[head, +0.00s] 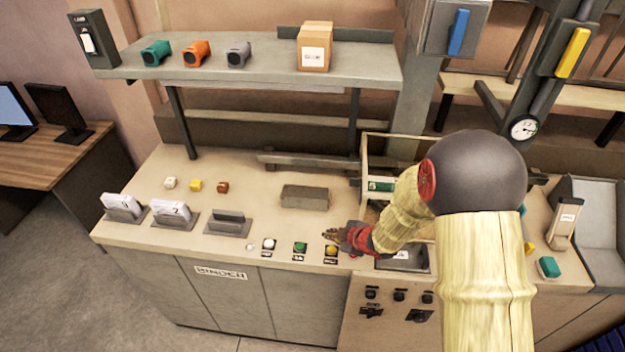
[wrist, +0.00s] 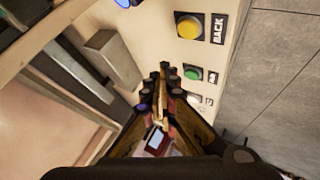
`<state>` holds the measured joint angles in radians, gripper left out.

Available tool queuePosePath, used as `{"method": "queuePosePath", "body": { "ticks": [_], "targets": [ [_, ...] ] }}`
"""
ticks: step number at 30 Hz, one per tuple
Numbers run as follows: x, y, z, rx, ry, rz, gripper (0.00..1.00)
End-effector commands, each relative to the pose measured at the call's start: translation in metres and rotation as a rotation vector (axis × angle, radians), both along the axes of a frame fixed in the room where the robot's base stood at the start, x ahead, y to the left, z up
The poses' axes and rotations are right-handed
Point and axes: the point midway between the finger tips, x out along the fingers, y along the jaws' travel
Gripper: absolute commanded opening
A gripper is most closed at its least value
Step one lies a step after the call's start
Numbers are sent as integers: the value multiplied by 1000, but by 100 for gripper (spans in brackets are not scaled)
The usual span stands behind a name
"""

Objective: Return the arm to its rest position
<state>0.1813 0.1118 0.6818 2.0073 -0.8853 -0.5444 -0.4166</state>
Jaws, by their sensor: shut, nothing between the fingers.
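My gripper (head: 332,237) hangs just above the front right part of the counter, beside the row of round buttons. Its fingers are together and hold nothing. In the wrist view my gripper (wrist: 163,70) points along the counter, with its closed fingertips near the green button (wrist: 193,74). The yellow button (head: 331,250) lies close to the fingertips in the head view and shows at the top of the wrist view. My arm reaches in from the right and hides part of the counter behind it.
The counter (head: 130,240) carries a grey block (head: 304,197), small cubes and card holders. A shelf (head: 270,62) above holds a cardboard box (head: 314,46) and several coloured scanner-like items. A framed rack (head: 364,150) stands close behind my forearm. The counter's middle left is mostly clear.

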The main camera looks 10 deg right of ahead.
Motion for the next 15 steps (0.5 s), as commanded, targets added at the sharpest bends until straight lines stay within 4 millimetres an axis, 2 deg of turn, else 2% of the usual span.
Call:
{"method": "queuePosePath", "body": {
  "ticks": [5, 8, 12, 15],
  "targets": [
    [-2, -2, -2, 5, 15, -17, 0],
    [-12, -17, -16, -16, 86, -81, 0],
    [-57, -59, -44, -62, 288, -305, 0],
    [-90, -89, -33, -87, 404, -510, 0]
  ]
}}
